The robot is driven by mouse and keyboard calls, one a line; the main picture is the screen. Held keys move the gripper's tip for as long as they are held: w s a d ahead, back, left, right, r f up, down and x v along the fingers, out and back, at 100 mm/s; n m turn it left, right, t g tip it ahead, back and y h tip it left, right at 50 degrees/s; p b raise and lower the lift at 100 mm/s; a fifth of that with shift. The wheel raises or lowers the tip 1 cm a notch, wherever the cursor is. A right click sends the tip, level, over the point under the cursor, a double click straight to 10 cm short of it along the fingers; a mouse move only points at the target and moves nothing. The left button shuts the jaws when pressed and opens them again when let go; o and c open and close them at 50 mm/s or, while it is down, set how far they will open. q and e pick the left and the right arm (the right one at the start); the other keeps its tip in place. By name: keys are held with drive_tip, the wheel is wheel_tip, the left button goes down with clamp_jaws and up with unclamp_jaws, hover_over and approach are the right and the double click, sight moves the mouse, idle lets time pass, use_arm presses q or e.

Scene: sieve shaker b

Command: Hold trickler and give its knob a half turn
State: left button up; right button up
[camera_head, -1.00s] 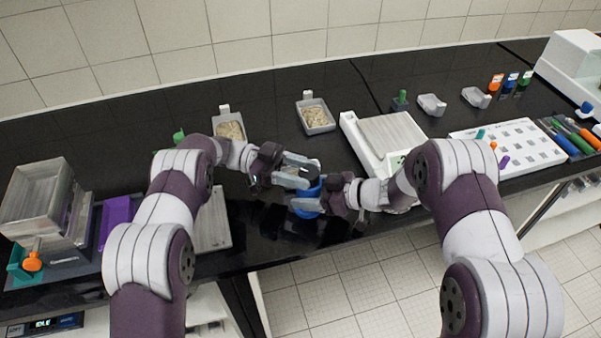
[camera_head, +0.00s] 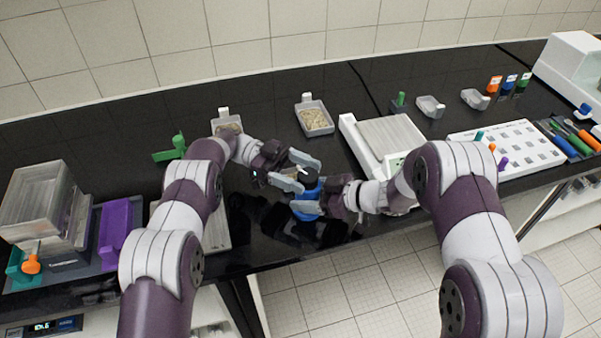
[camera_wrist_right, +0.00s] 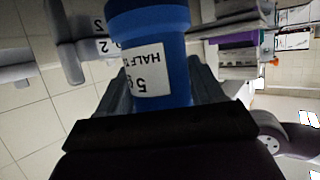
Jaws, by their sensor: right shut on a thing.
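The trickler (camera_head: 306,207) is a blue cylinder with a white label, held upright above the bench in the head view. It also shows large in the right wrist view (camera_wrist_right: 150,70), where its label is partly readable and its knob is not visible. My right gripper (camera_head: 316,203) is shut on the trickler's body from the right. My left gripper (camera_head: 307,173) is at the trickler's top, its two fingers apart on either side of the small dark and white top part. I cannot tell whether the fingers touch it.
Dishes of grainy material (camera_head: 315,118) stand behind the grippers. A white balance (camera_head: 350,130) is just right of them, partly behind my right arm. A sieve stack (camera_head: 38,200) and purple block (camera_head: 115,228) are at left. The white slotted tray (camera_head: 535,150) is at right.

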sight(301, 171)
use_arm(q)
wheel_tip(301, 171, up, 10)
idle(0.6)
